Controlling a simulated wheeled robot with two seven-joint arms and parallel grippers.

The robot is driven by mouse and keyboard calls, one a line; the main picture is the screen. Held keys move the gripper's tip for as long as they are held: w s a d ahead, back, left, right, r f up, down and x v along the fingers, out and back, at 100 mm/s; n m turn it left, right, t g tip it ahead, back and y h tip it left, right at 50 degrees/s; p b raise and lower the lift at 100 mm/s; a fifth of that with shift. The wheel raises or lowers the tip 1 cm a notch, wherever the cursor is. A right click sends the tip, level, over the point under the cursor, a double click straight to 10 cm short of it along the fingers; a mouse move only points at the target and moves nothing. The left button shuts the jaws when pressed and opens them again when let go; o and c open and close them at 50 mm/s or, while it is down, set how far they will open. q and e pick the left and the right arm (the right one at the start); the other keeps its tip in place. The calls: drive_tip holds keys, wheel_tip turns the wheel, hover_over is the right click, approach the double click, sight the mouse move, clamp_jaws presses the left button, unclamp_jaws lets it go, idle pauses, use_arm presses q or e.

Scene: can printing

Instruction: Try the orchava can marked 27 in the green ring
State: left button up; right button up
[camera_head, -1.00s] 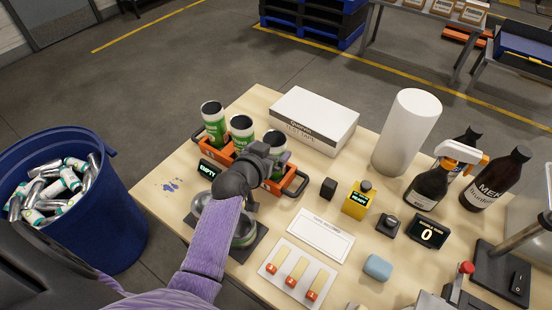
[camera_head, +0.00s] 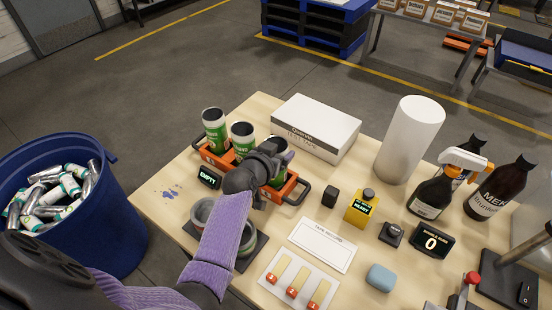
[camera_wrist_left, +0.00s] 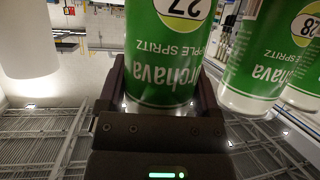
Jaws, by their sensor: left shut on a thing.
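My left gripper (camera_head: 270,160) is shut on the green and white orchava can marked 27 (camera_wrist_left: 160,60), which stands between its fingers in the left wrist view. In the head view this can (camera_head: 282,172) is mostly hidden behind the gripper, at the right end of the orange carrier (camera_head: 292,190). I cannot tell whether it is clear of the carrier. Two similar cans stand to its left, and one marked 28 (camera_wrist_left: 297,45) shows in the wrist view. A dark mat (camera_head: 258,252) bears a grey ring (camera_head: 202,208) and a greenish ring (camera_head: 248,241), both partly behind my left arm. My right gripper is out of view.
A white box (camera_head: 315,125) lies behind the carrier, and a white roll (camera_head: 410,140) stands to its right. A yellow bottle (camera_head: 361,206), a white record sheet (camera_head: 322,244) and a tray of numbered strips (camera_head: 298,280) are nearby. A blue bin (camera_head: 70,150) of cans stands left of the table.

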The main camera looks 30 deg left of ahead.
use_arm(q)
wheel_tip(320, 180, up, 10)
drive_tip(key=p, duration=0.4)
drive_tip(key=shift+r, duration=0.25)
wheel_tip(320, 180, up, 2)
drive_tip(key=shift+p, duration=1.1)
wheel_tip(320, 180, up, 4)
drive_tip(key=p, duration=0.4)
drive_tip(key=shift+r+p, duration=0.1)
drive_tip(key=shift+p, duration=0.25)
